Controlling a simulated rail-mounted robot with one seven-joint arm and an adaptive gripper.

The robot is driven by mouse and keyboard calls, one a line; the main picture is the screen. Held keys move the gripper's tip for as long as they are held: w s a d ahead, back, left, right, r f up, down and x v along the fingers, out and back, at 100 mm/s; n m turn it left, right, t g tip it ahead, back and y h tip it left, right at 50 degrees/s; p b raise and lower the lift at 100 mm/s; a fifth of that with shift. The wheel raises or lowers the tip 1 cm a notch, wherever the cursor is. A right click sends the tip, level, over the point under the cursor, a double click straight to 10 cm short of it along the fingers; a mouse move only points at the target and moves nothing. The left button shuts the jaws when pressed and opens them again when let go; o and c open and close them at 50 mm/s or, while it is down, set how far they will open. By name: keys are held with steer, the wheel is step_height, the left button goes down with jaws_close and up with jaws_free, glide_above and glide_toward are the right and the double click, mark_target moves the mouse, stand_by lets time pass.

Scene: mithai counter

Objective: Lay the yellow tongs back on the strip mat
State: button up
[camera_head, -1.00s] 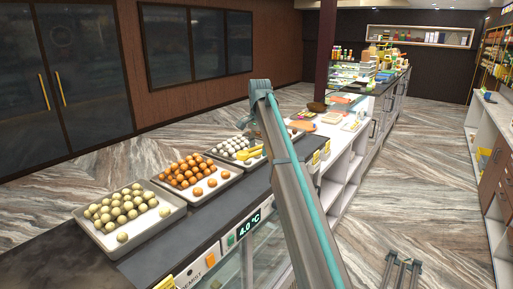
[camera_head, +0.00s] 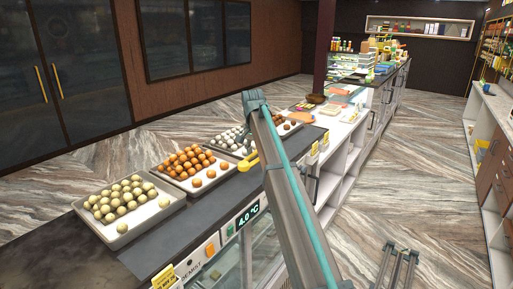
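The yellow tongs (camera_head: 248,161) show as a small bright yellow piece at the left edge of my arm link, by the front corner of the tray of white sweets (camera_head: 215,151). Part of them is hidden behind the arm.
A tray of orange sweets (camera_head: 187,188) and a tray of pale round sweets (camera_head: 122,233) stand on the dark counter (camera_head: 75,246). A lower white counter (camera_head: 347,117) with small goods lies beyond. The striped floor at right is mostly clear.

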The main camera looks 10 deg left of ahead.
mark_target(257, 172)
steer(key=shift+f+b, duration=0.5)
steer(key=shift+f, duration=2.05)
steer(key=o, duration=0.7)
steer(key=shift+c, duration=0.2)
steer(key=shift+r, duration=0.1)
step_height(257, 172, up, 12)
steer(key=s, duration=0.1)
steer(key=shift+a, duration=0.3)
